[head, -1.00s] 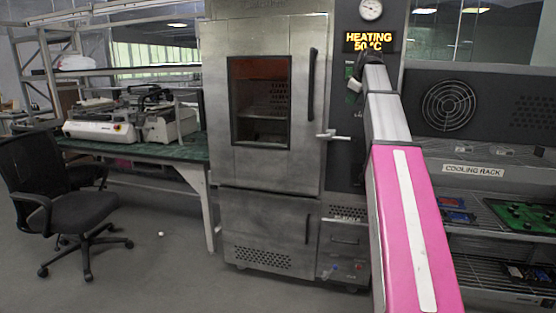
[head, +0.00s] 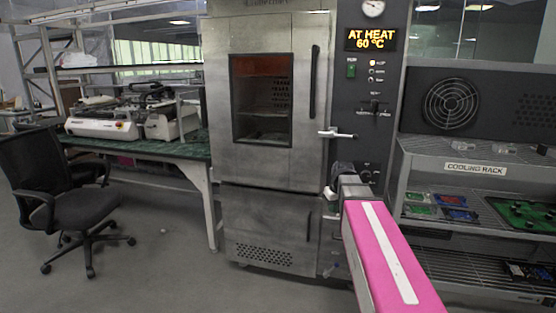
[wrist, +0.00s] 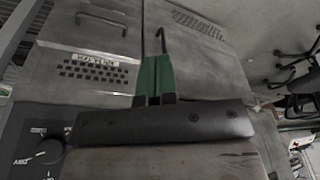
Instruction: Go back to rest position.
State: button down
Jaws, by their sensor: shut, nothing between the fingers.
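My gripper shows in the wrist view (wrist: 155,77), with its two green fingers shut together and nothing between them. It points towards the steel front of the oven's lower part. In the head view my pink arm reaches forward, and its dark end is low in front of the oven's control column. The steel oven (head: 267,150) has its door closed, with a dark window. Its display (head: 370,39) reads "AT HEAT 60 °C". A lever switch (head: 375,107) and a green button (head: 351,71) sit below the display.
A cooling rack (head: 474,169) with several circuit boards stands right of the oven. A green-topped workbench (head: 150,152) with machines is on the left. A black office chair (head: 75,205) stands in front of it. The grey floor between chair and oven is mostly clear.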

jog(key=s+a+f+m+g+h, duration=0.1)
jog(key=s+a+f+m+g, duration=0.1)
jog(key=s+f, duration=1.5)
jog(key=shift+s+a+f+m, duration=0.4)
jog(key=shift+a+m, duration=0.25)
jog(key=shift+m, duration=0.25)
